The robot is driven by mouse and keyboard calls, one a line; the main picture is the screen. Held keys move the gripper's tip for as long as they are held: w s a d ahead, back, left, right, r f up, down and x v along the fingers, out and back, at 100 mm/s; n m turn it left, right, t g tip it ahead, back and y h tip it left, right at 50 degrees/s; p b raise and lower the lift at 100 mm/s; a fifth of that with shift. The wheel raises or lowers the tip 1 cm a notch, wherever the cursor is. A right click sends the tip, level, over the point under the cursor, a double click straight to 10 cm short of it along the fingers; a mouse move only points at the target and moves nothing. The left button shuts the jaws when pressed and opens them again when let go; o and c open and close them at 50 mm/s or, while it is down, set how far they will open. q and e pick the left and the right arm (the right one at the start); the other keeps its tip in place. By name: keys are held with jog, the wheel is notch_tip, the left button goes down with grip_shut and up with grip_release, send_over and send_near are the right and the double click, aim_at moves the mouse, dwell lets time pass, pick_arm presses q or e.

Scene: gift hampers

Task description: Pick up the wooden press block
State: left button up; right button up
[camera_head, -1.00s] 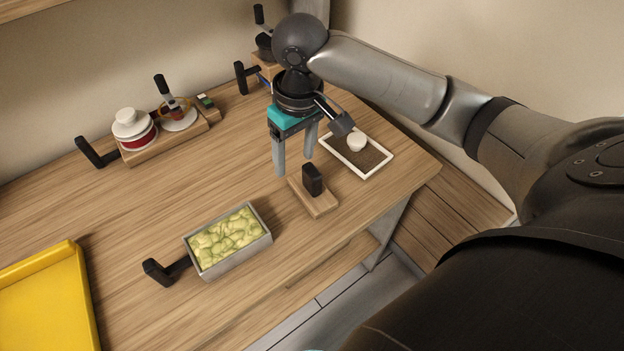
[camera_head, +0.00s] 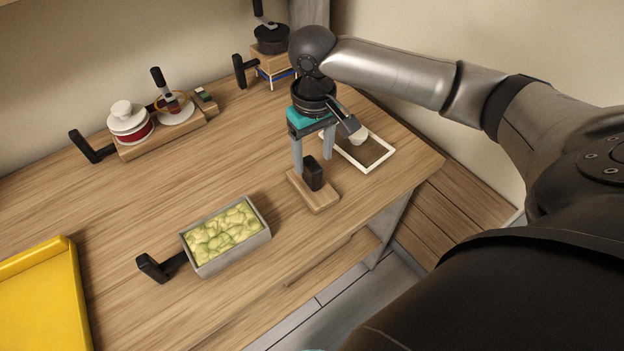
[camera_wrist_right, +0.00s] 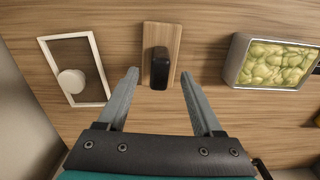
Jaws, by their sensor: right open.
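The wooden press block (camera_head: 319,200) is a flat wooden board with an upright black handle (camera_head: 313,173). It lies on the table near the right front edge. In the right wrist view the block (camera_wrist_right: 161,32) and its black handle (camera_wrist_right: 159,68) are ahead of my fingertips. My right gripper (camera_head: 312,165) is open and empty, pointing down above and just behind the handle in the head view. In the right wrist view the right gripper (camera_wrist_right: 160,76) has its fingers spread to either side of the handle's line. My left gripper is not in view.
A grey tin of green-yellow filling (camera_head: 228,238) with a black handle stands left of the block. A white-framed tray (camera_head: 378,158) with a white knob lies to the right. A yellow tray (camera_head: 45,300) is at the front left. Jars and cups on a wooden stand (camera_head: 165,135) are at the back.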

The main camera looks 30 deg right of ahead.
aim_at(312, 163)
jog(key=f+b, duration=0.1)
jog(key=f, duration=0.4)
jog(key=shift+w+f, duration=0.15)
jog(key=shift+w, duration=0.05)
grip_shut()
dwell(0.3)
